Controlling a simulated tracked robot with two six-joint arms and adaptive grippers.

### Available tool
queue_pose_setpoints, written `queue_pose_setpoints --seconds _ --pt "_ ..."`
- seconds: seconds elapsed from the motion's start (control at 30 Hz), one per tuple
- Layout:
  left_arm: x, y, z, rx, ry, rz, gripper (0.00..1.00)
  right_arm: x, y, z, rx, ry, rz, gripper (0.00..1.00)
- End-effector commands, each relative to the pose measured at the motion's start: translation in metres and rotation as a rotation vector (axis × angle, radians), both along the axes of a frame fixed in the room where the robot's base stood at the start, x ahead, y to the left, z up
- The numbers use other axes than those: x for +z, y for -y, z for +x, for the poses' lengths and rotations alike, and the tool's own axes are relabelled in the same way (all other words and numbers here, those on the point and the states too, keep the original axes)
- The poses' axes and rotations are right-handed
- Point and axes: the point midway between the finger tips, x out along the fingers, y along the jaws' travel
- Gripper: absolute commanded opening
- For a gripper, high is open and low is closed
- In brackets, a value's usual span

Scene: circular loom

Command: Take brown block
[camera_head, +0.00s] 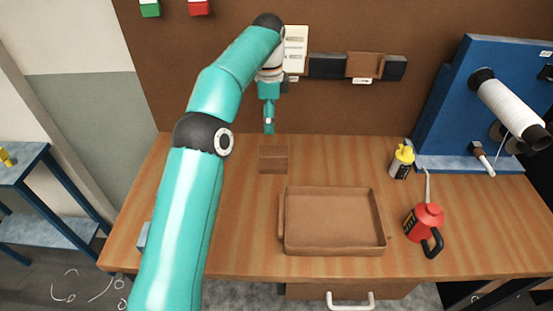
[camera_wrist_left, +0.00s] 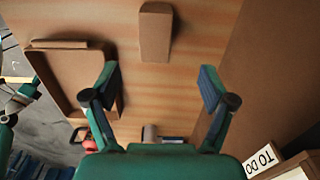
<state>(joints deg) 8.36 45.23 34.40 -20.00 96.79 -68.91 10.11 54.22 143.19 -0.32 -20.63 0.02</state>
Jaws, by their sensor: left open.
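The brown block (camera_head: 273,160) sits on the wooden table behind the tray's left part. In the left wrist view the brown block (camera_wrist_left: 155,32) shows beyond the fingers, roughly in line with the gap between them. My left gripper (camera_head: 269,125) points down just behind and above the block, near the back wall, apart from it. In the left wrist view the left gripper (camera_wrist_left: 158,75) has its two fingers spread wide with nothing between them. My right gripper is not visible in the head view.
A brown open tray (camera_head: 283,222) lies in front of the block, empty. A yellow-topped bottle (camera_head: 402,162) and a red oil can (camera_head: 426,217) stand to its right. A blue stand with a white spool (camera_head: 510,108) is at the far right. Brown and dark holders (camera_head: 364,65) hang on the wall.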

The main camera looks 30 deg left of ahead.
Motion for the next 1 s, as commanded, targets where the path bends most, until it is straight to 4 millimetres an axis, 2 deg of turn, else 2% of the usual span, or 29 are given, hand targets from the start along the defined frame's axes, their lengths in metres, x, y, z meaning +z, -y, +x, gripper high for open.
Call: queue_pose_setpoints --seconds 0.03,0.3,0.43,0.67,1.0 --pt "-0.019 0.003 0.001 -0.007 -0.004 -0.001 0.83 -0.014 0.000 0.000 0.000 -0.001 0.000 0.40" --pt "-0.072 0.009 0.005 -0.017 -0.004 0.000 0.83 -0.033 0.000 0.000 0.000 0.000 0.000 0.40" --pt "-0.087 0.010 0.006 -0.018 -0.003 -0.001 0.83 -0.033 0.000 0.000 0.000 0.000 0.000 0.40" --pt "-0.099 0.010 0.006 -0.018 -0.003 -0.001 0.83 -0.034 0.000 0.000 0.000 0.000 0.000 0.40" --pt "-0.139 0.012 0.000 -0.019 -0.004 -0.001 0.83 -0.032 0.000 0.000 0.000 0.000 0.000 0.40"
